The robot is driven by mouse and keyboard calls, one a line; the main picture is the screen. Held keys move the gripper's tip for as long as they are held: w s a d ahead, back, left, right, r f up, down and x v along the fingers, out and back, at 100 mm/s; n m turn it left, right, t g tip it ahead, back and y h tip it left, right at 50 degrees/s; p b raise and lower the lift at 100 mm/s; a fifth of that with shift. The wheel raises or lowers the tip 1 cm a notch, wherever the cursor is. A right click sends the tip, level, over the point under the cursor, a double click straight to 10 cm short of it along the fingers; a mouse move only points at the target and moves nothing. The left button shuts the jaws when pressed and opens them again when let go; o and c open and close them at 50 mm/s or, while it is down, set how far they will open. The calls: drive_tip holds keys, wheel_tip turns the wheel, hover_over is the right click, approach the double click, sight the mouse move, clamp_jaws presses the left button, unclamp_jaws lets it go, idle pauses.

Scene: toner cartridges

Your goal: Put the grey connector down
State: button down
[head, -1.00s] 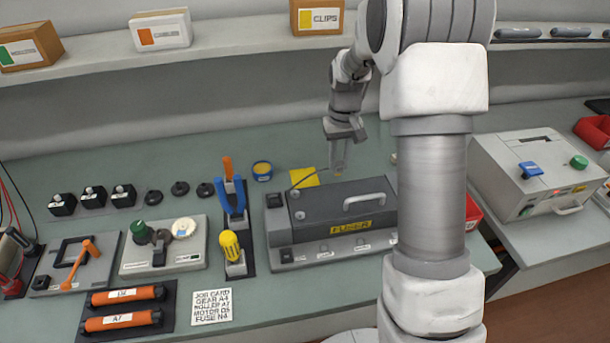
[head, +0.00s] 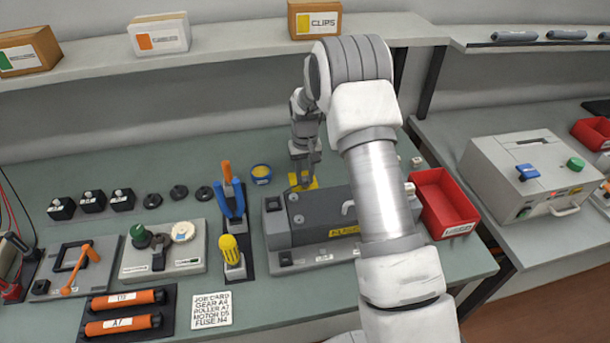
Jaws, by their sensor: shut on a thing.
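My gripper (head: 302,184) is low over the yellow square (head: 314,183) behind the dark grey fuser unit (head: 325,215). Its fingers point down and are shut on the grey connector. The connector is too small and too covered by the fingers to make out, and I cannot tell whether it touches the yellow square. My arm covers the right part of the fuser unit.
A blue-and-yellow tin (head: 261,173) stands just left of the yellow square. The bench behind the tin is clear.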

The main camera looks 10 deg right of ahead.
drive_tip(key=shift+f, duration=0.2)
drive_tip(key=c, duration=0.7)
unclamp_jaws()
drive_tip(key=shift+r, duration=0.1)
drive_tip(key=shift+r, duration=0.1)
